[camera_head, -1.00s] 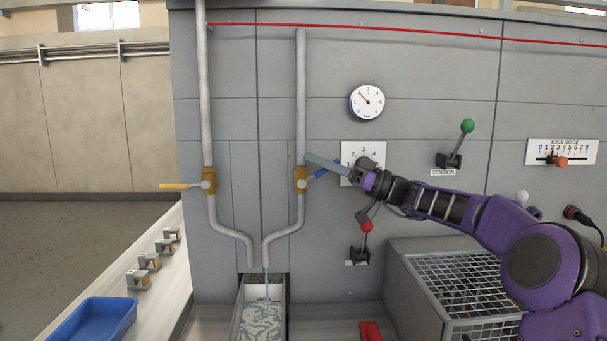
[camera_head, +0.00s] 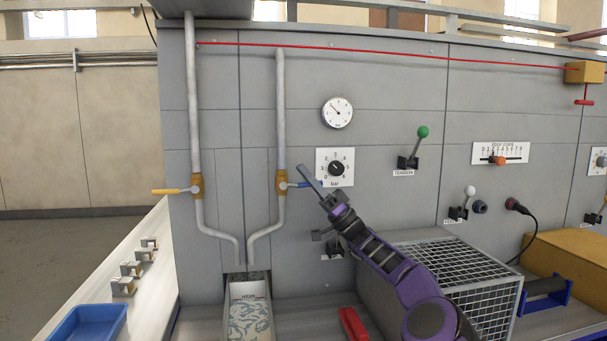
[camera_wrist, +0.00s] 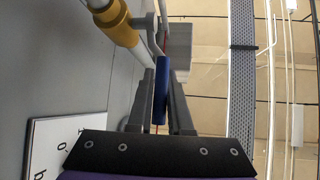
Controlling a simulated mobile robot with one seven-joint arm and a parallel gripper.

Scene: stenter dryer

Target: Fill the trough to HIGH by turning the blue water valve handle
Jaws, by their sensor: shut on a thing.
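The blue water valve handle (camera_head: 302,184) sticks out to the right of the brass valve (camera_head: 281,183) on the right pipe, about level. My gripper (camera_head: 311,182) is shut on the blue handle. In the wrist view the handle (camera_wrist: 161,90) lies between my two fingers, with the brass valve (camera_wrist: 118,22) beyond it. The trough (camera_head: 234,291) stands below the pipe spouts, with its HIGH mark (camera_head: 250,297) near the back. No stream is clearly visible under the spout.
A yellow-handled valve (camera_head: 180,191) is on the left pipe. A numbered dial (camera_head: 336,168) sits on the wall close to my gripper. A mesh-topped box (camera_head: 455,275) stands below my arm at right. A blue tray (camera_head: 88,322) is at lower left.

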